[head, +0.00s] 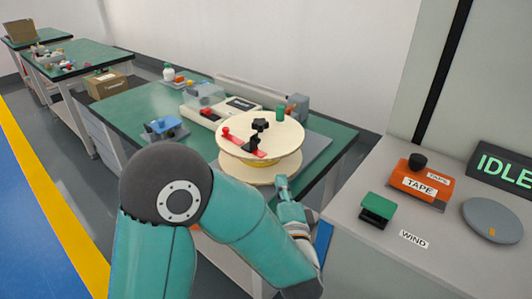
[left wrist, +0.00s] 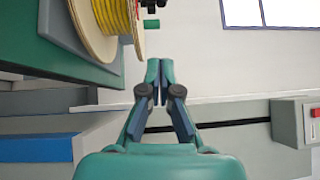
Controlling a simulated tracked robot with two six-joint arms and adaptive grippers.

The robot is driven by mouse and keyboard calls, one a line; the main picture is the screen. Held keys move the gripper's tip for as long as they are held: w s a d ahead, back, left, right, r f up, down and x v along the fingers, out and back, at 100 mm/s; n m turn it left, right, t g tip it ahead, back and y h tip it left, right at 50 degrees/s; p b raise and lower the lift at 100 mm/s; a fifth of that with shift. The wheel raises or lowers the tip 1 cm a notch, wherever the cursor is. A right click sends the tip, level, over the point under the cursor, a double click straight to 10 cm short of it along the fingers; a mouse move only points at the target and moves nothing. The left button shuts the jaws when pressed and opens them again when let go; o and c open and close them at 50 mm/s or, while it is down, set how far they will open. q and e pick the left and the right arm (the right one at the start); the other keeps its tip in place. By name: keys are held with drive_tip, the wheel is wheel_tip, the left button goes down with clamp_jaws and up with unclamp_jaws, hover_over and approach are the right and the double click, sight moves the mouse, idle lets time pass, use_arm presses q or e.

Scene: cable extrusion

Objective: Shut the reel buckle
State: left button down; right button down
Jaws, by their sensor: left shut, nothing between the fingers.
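The reel (head: 290,137) lies flat on the green bench, a pale wooden spool with yellow cable wound between its flanges. A red bar (head: 247,146), which may be the buckle, lies across its top beside a black star knob (head: 260,125). A green peg (head: 280,113) stands near the far rim. In the left wrist view the reel's flange (left wrist: 92,32) and yellow cable show at upper left. My left gripper (head: 282,183) is at the reel's near right edge, below the top flange; in the wrist view it (left wrist: 153,68) is shut and empty, apart from the flange. My right gripper is not seen.
To the right, a grey console carries a green WIND button (head: 378,206), an orange TAPE unit (head: 417,183), a grey disc (head: 493,219) and an IDLE display (head: 505,168). A blue device (head: 162,128) sits on the bench left of the reel. The green bench top (head: 130,118) is clear at its left.

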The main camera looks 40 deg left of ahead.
sight(256, 143)
use_arm(q)
drive_tip(key=shift+w, duration=0.1)
drive_tip(key=s+a+x, duration=0.2)
drive_tip(key=x, duration=1)
drive_tip(key=shift+w+a+p, duration=0.3)
drive_tip(key=shift+w+p, duration=0.05)
drive_tip(key=shift+p, duration=0.1)
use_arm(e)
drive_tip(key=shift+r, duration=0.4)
